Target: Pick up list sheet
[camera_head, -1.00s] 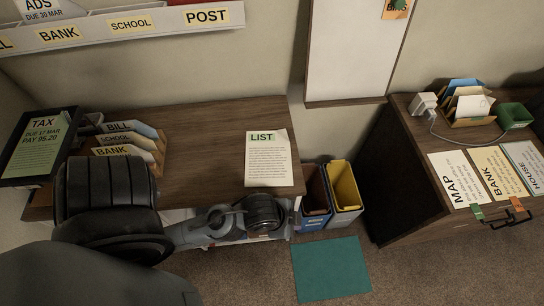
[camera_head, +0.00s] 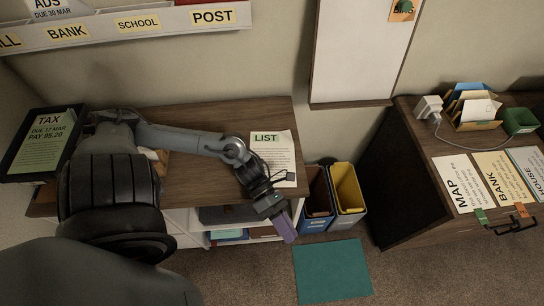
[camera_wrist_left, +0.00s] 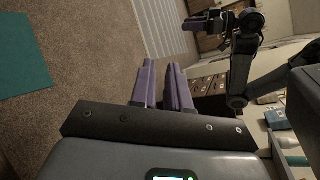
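The list sheet (camera_head: 284,147) is a white page with a green LIST heading. It lies flat near the right end of the wooden desk in the head view. My left wrist and forearm cover its lower left part. My left gripper (camera_head: 285,226) has purple fingers and hangs past the desk's front edge, below the sheet in the picture, pointing down. In the left wrist view, carpet shows between its fingers (camera_wrist_left: 161,84), which are apart and empty. My right gripper (camera_wrist_left: 202,16) shows at the top of that view, small and dark. The sheet is not visible there.
The desk (camera_head: 197,117) has shelves beneath. Another desk with MAP sheet (camera_head: 458,182) is at right.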

